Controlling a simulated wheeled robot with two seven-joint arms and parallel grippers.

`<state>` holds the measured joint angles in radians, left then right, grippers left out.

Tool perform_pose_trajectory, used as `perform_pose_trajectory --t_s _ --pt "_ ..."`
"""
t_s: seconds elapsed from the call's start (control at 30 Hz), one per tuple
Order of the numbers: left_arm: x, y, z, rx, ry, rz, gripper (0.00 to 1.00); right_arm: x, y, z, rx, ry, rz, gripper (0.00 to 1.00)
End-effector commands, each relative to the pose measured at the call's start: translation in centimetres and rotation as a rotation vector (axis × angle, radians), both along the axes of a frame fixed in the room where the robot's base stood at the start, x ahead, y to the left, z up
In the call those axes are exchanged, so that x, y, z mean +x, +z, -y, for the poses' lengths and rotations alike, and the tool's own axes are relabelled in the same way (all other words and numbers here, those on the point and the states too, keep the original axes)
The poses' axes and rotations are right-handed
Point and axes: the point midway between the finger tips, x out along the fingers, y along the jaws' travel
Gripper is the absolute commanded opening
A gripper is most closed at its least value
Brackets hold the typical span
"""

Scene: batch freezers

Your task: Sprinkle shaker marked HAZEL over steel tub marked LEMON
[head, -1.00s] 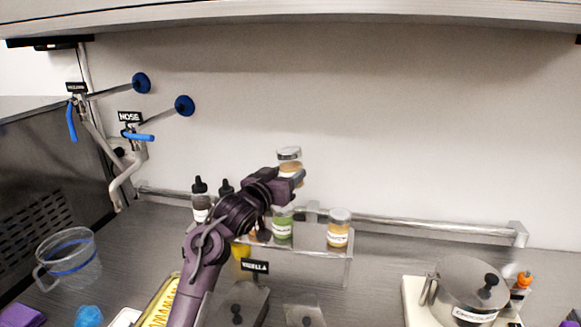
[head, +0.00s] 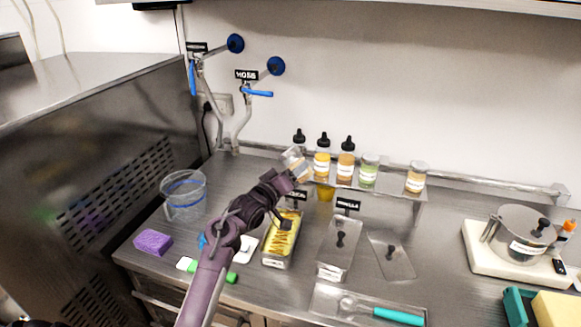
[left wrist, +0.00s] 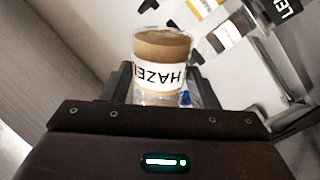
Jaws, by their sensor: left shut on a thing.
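My left gripper (head: 288,178) is shut on the HAZEL shaker (head: 297,164), a clear jar with tan powder and a white label. It is held tilted in the air at the left end of the jar shelf. In the left wrist view the HAZEL label (left wrist: 158,74) faces the camera, between the fingers. An open steel tub (head: 277,262) with yellow contents stands below and in front of the gripper. The sign behind it is partly hidden by my arm; a sign beginning "LE" (left wrist: 287,8) shows in the left wrist view.
A shelf (head: 392,190) holds several jars and dropper bottles. A lidded tub (head: 338,250) stands right of the yellow one, with a loose lid (head: 391,256) beside it. A scoop tray (head: 330,301) lies in front. A clear jug (head: 184,196) and purple sponge (head: 153,242) are left.

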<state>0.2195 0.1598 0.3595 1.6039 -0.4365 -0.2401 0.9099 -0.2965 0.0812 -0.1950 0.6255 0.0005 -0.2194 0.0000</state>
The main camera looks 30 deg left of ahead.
Motion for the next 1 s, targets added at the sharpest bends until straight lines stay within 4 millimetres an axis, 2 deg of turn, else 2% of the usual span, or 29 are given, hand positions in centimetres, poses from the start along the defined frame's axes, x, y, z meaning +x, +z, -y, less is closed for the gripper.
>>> perform_pose_trajectory --t_s 0.4,0.93,1.0 --pt "0.0 -4.6 1.6 -0.479 0.001 -0.017 0.3 -0.4 -2.5 0.2 -0.003 0.005 -0.007 0.4" --pt "-0.1 -10.5 1.9 -0.986 0.001 -0.034 0.3 -0.8 -6.8 -0.6 0.007 0.005 -0.013 0.4" --pt "-0.1 -9.3 1.7 -1.045 0.003 -0.039 0.3 -0.8 -4.7 -0.6 0.007 0.005 -0.014 0.4"
